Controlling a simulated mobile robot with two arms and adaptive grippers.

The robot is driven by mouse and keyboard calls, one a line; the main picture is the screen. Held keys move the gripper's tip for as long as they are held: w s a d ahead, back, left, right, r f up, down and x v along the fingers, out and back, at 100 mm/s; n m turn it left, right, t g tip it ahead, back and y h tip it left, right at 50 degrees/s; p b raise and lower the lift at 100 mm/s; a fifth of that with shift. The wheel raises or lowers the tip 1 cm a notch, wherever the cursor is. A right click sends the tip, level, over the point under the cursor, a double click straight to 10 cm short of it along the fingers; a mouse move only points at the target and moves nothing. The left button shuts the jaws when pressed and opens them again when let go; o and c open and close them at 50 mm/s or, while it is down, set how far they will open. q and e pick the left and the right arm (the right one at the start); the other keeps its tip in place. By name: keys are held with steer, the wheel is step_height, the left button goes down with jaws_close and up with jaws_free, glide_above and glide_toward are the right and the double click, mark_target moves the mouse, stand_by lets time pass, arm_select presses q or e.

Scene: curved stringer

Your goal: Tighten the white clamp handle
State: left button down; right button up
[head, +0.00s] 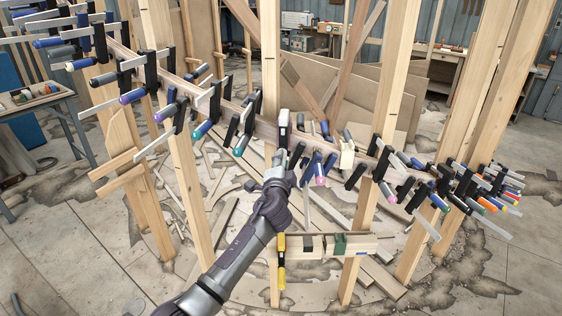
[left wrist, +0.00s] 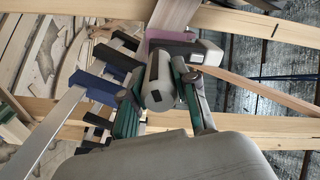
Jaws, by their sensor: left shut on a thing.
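Many clamps line a long curved wooden stringer (head: 262,130) that crosses the head view from upper left to right. My left gripper (head: 286,157) is at the middle of this row, its arm rising from the bottom. A pale piece with a dark stripe (head: 284,124) stands just above the gripper in the head view. The clamp's screw and jaw are hard to make out. My right gripper is not in view.
Neighbouring clamps with blue, purple and teal handle ends crowd both sides of the gripper; a blue clamp (left wrist: 95,88) is close by. Upright wooden posts (head: 270,75) stand along the stringer. A cross board (head: 325,246) carries a yellow clamp (head: 281,262). Loose boards litter the floor.

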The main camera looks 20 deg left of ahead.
arm_select(q)
steer(key=m+p, duration=0.1)
steer(key=m, duration=0.4)
steer(key=shift+m, duration=0.3)
steer(key=m+p, duration=0.2)
steer(key=m, duration=0.3)
steer(key=shift+m, duration=0.3)
steer(key=m+p, duration=0.3)
steer(key=m, duration=0.3)
steer(key=m+p, duration=0.2)
steer(key=m, duration=0.2)
steer(key=shift+a, duration=0.1)
steer(key=shift+f+m+p, duration=0.1)
steer(key=shift+m+p, duration=0.25)
steer(key=shift+m, duration=0.25)
steer(key=c, duration=0.9)
jaws_free()
steer(key=shift+o, duration=0.2)
